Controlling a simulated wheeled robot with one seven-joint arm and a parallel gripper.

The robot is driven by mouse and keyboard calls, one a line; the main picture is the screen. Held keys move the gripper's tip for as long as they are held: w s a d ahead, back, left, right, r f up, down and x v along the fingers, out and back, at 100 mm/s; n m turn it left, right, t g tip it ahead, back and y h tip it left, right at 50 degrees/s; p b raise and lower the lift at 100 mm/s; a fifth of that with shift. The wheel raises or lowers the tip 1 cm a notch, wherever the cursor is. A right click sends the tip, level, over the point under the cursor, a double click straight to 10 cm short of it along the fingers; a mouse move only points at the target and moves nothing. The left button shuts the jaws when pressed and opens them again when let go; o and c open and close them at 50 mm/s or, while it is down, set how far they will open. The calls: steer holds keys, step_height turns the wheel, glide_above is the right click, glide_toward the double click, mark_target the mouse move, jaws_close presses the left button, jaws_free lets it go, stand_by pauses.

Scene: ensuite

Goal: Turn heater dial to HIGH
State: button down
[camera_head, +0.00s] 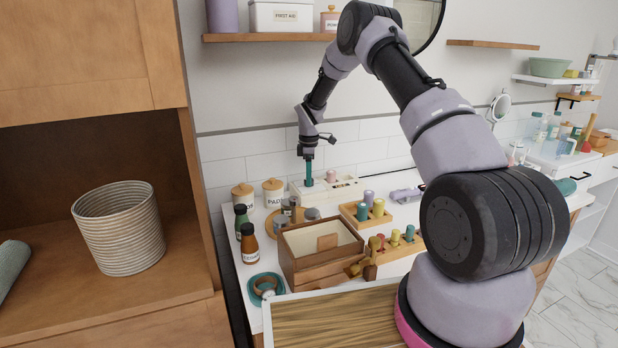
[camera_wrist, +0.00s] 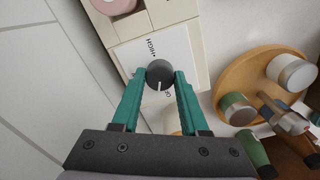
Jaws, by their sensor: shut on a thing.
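The heater dial (camera_wrist: 160,73) is a small dark grey round knob with a white pointer line, set on a white panel (camera_wrist: 132,62). In the wrist view the pointer faces down the picture, near a partly hidden label by the knob's lower edge. The HIGH label (camera_wrist: 151,47) is printed on the opposite side, above the knob. My gripper (camera_wrist: 161,78) has its teal fingers shut on the dial, one on each side. In the head view my gripper (camera_head: 309,174) points down at the left end of the cream-white unit (camera_head: 345,189); the dial is hidden there.
A pink item (camera_head: 331,176) sits on the same unit beside my gripper. Lidded jars (camera_head: 273,192), brown bottles (camera_head: 249,243) and an open wooden box (camera_head: 300,262) stand close by. A tiled wall (camera_head: 240,160) is behind. A wooden tray (camera_wrist: 240,75) with small containers lies right of the dial.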

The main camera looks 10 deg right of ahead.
steer(key=m, duration=2.3)
steer(key=shift+m, duration=0.3)
steer(key=m, duration=0.4)
steer(key=shift+m, duration=1.7)
steer(key=shift+c, duration=2.1)
jaws_free()
